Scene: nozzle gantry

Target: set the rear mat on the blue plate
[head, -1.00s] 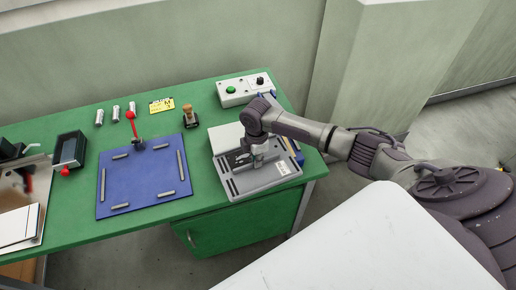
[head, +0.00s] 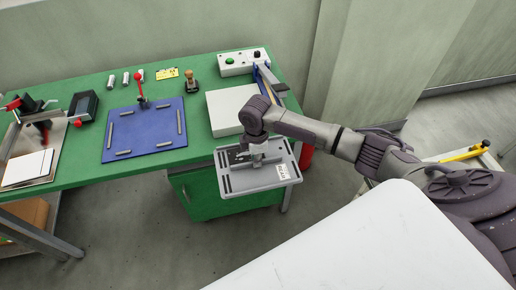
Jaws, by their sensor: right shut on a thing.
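My right gripper (head: 257,158) is shut on a grey slotted mat (head: 238,183) with a small white label (head: 283,172). The print on the label is too small to read surely. The mat looks roughly level and overlaps the table's front edge in the picture, in front of the white block. The gripper's fingers and wrist hide part of the mat. The blue plate (head: 145,144) lies on the green table to the left, apart from the mat. It bears several grey bars near its edges. My left gripper is out of view.
A red-knobbed lever (head: 141,92) stands at the plate's back edge. A wooden-handled stamp (head: 191,84) stands right of it. A white block (head: 228,112), a blue-and-grey tool (head: 265,80) and a button box (head: 243,62) are at right. The green table (head: 190,144) is clear between plate and block.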

